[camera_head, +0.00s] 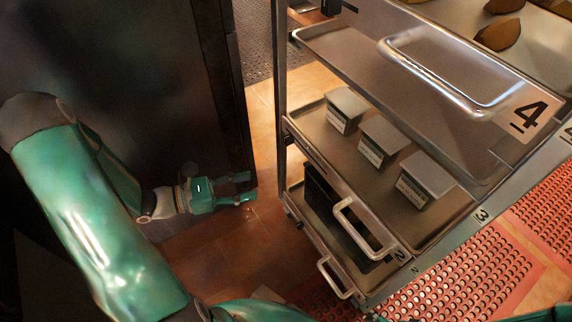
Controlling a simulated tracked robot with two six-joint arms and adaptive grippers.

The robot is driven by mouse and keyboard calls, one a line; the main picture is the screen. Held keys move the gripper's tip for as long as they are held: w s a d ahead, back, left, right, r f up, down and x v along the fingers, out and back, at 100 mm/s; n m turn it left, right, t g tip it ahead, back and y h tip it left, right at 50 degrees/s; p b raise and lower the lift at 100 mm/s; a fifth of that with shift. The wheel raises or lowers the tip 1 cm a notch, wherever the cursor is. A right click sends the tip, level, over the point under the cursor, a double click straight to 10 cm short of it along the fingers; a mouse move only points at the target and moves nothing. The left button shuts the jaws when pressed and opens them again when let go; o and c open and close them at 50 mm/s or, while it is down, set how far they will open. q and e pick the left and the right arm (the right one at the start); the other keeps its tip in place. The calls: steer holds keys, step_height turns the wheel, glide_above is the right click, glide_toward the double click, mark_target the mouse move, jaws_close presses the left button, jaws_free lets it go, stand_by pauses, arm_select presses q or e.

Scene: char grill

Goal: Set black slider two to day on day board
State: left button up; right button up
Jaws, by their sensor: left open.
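No day board or black slider can be made out in the head view. My left gripper (247,188) is near the middle left, open, with nothing between its fingers. It is beside the dark panel's lower edge and left of the rack, apart from the rack. My right gripper is not in view.
A metal rack with trays stands at the right; its upper tray (345,55) is marked 4. Three metal boxes (384,140) with labels sit on the tray below. A dark panel (120,70) fills the upper left. Red perforated mats (470,270) lie at lower right. Tiled floor (215,245) is clear.

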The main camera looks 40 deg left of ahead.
arm_select(q)
steer(key=a+n+t+y+b, duration=0.2)
steer(key=a+t+y, duration=0.1)
steer(key=a, duration=0.3)
steer(key=b, duration=0.3)
glide_toward(285, 142)
steer(key=shift+n, duration=0.3)
steer(key=x, duration=0.9)
steer(key=shift+w, duration=0.3)
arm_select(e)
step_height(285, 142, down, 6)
arm_select(q)
jaws_close()
